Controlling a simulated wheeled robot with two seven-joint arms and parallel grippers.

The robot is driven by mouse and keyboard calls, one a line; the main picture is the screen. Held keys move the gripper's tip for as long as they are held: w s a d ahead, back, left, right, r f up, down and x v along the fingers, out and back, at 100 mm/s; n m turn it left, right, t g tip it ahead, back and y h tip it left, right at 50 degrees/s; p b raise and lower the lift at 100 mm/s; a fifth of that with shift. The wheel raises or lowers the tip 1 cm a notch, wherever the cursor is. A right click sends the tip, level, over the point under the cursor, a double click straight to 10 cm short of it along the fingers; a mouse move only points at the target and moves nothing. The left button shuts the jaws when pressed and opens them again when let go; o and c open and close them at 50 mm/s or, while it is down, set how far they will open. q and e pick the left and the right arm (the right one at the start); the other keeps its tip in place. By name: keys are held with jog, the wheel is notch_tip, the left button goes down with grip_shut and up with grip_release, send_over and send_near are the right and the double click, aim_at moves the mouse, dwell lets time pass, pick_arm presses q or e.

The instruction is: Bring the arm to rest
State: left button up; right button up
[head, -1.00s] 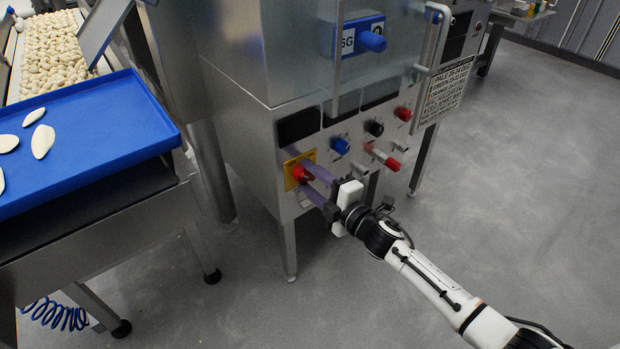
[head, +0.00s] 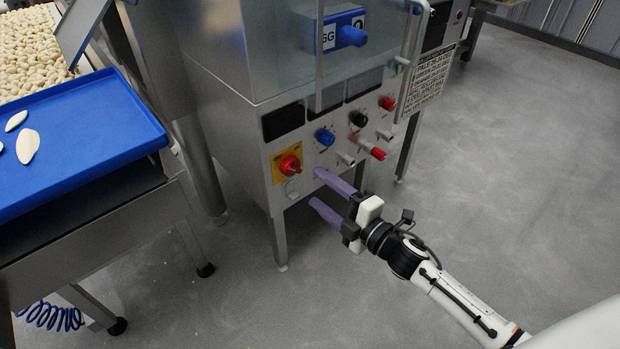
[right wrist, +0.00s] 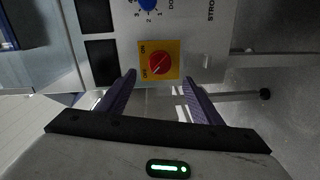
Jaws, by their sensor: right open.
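My right gripper (head: 318,190) is open and empty, with two purple fingers held apart. It is in front of the steel machine's lower panel, below and to the right of the red rotary switch (head: 289,165) on its yellow plate. In the head view the fingers are clear of the switch. In the right wrist view the red switch (right wrist: 159,62) lies beyond and between the fingertips, with nothing held. My left gripper is not in view.
The steel machine (head: 235,130) carries a blue knob (head: 324,137), a black knob (head: 358,118) and red knobs. A vertical handle (head: 412,65) stands out at its right. Grey floor (head: 480,200) at the right is clear.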

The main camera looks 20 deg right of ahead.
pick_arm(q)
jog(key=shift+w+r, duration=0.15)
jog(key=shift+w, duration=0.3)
pick_arm(e)
jog(key=shift+s+d, duration=0.15)
jog(key=shift+s, duration=0.3)
